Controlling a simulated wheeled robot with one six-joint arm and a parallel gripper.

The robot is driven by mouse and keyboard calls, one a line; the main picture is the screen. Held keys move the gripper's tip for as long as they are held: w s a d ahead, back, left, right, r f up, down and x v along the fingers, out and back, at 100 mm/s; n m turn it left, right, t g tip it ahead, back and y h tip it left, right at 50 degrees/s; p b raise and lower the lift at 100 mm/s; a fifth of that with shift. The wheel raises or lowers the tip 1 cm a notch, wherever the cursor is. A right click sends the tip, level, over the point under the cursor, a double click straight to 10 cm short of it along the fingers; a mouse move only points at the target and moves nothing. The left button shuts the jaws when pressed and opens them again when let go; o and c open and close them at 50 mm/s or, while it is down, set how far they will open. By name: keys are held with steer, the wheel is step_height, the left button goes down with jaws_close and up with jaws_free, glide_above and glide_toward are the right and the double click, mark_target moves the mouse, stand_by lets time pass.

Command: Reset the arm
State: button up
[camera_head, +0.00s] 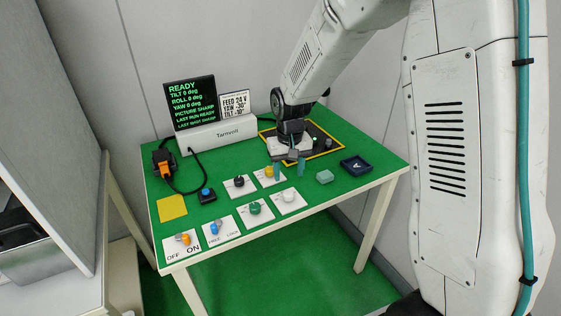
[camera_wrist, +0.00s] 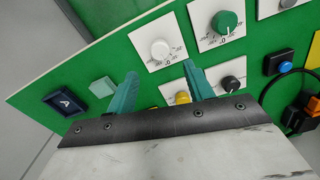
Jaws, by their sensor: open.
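My gripper (camera_head: 288,170) hangs over the right half of the green table (camera_head: 345,140), with my arm reaching down from the upper right. Its two teal fingers stand apart with nothing between them; they also show in the wrist view (camera_wrist: 160,72). In the head view it is in front of the yellow-edged dark pad (camera_head: 322,131), partly hiding it. White plates with a white knob (camera_head: 288,196), a yellow knob (camera_head: 268,171), a green knob (camera_head: 254,208) and a black knob (camera_head: 239,181) lie close by. I cannot tell the exact height of the fingertips.
A pale teal block (camera_head: 325,177) and a dark tray marked A (camera_head: 356,164) lie right of the gripper. A black screen (camera_head: 191,103) reading READY stands at the back. A blue button (camera_head: 206,194), an OFF/ON switch (camera_head: 184,239) and a yellow square (camera_head: 172,208) are left.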

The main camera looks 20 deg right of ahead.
steer(key=s+d+r, duration=0.1)
steer(key=s+r, duration=0.5)
steer(key=s, duration=0.4)
steer(key=s+d+r+t, duration=0.1)
steer(key=s+r, duration=0.6)
steer(key=s, duration=0.3)
steer(key=s+d+r, duration=0.1)
steer(key=s+r, duration=0.5)
steer(key=s, duration=0.5)
steer(key=shift+d+r, duration=0.15)
stand_by(3.3)
